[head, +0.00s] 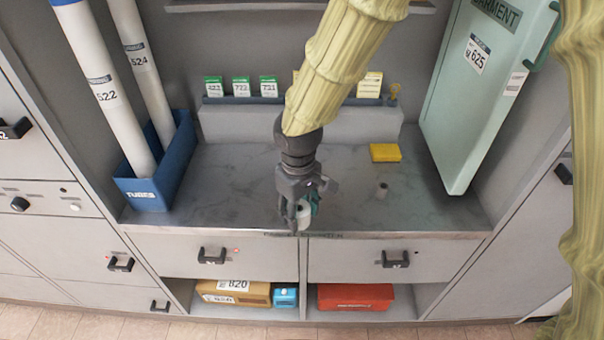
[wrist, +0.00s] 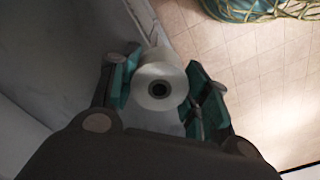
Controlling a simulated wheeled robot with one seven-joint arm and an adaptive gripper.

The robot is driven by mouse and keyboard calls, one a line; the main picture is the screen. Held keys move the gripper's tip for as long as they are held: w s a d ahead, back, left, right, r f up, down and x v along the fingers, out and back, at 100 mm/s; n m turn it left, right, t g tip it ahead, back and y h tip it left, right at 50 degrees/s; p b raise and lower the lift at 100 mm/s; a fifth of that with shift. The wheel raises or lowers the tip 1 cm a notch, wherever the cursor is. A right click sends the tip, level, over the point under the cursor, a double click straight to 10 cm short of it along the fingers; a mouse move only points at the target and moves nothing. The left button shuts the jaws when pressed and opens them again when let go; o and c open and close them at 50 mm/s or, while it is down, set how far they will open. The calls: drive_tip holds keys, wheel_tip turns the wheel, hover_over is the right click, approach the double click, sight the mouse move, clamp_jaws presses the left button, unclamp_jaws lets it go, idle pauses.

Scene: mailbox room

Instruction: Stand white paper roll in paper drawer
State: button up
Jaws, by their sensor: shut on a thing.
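My gripper (head: 302,214) hangs at the front edge of the counter, shut on a white paper roll (head: 303,213). In the wrist view the roll (wrist: 150,92) shows its round end and dark core hole between the teal finger pads of my gripper (wrist: 163,88). Below the counter are two drawers, a left drawer (head: 180,251) and a right drawer (head: 345,262); both look closed. I cannot tell which is the paper drawer, as the small lettering on the counter edge is unreadable.
A blue bin (head: 150,193) with long white tubes stands at left. A green garment case (head: 480,90) leans at right. Boxes, including a red box (head: 355,297), sit in the shelf below.

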drive_tip(key=w+p, duration=0.1)
drive_tip(key=w, duration=0.4)
drive_tip(key=w+f, duration=0.1)
drive_tip(key=w, duration=0.3)
drive_tip(key=w+a+p, duration=0.1)
drive_tip(key=w, duration=0.4)
drive_tip(key=shift+w+f+p, duration=0.25)
drive_tip(key=shift+w+p, duration=0.05)
drive_tip(key=shift+w, duration=0.05)
drive_tip(key=shift+f+p, duration=0.35)
drive_tip(key=shift+f, duration=1.35)
drive_tip(key=shift+f, duration=0.15)
drive_tip(key=o, duration=1)
